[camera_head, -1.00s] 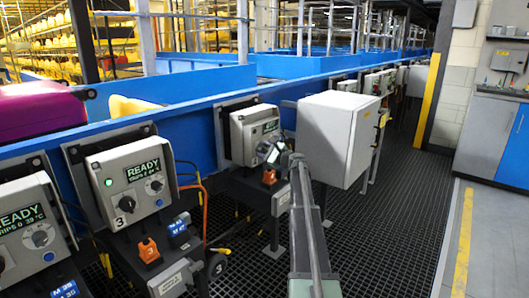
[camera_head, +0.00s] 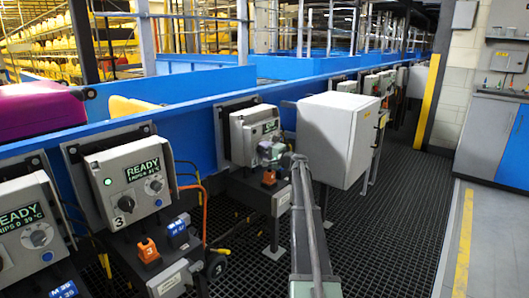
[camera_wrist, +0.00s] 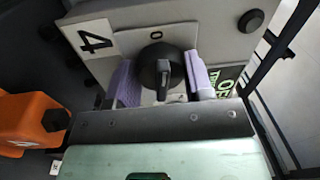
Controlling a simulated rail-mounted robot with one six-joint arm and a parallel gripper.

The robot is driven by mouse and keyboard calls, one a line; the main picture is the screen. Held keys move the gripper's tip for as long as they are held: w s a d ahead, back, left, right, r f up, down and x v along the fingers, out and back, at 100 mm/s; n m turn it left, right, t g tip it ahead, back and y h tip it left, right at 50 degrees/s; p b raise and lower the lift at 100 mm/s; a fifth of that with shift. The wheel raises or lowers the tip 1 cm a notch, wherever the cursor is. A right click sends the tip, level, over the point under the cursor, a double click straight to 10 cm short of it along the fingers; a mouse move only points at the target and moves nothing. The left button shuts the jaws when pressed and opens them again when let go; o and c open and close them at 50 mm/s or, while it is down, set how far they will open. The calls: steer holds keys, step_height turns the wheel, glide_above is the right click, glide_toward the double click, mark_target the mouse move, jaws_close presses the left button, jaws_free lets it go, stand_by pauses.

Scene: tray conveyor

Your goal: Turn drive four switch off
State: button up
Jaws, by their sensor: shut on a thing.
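Drive four's grey switch box (camera_head: 240,138) is at the middle of the head view, its knob hidden there by my gripper (camera_head: 270,153). In the wrist view its panel carries a label "4" (camera_wrist: 96,38), a black rotary knob (camera_wrist: 158,60) and a "0" mark (camera_wrist: 155,34) beside the knob. A dark display (camera_wrist: 229,76) with green text, partly hidden, appears to read "OFF". My gripper (camera_wrist: 163,80) has its two purple pads on either side of the knob and is shut on it. The knob's grip bar points down in that view, roughly in line with the "0".
An orange block (camera_wrist: 30,122) is beside my gripper at the left of the wrist view. Drive three's box (camera_head: 130,180), reading READY, is nearer on the left. A large pale cabinet (camera_head: 338,135) is close to the right of my arm.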

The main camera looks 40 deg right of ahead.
steer(key=shift+n, duration=0.9)
steer(key=o, duration=0.9)
steer(key=v, duration=1.1)
steer(key=shift+d+b, duration=0.1)
steer(key=shift+b, duration=0.3)
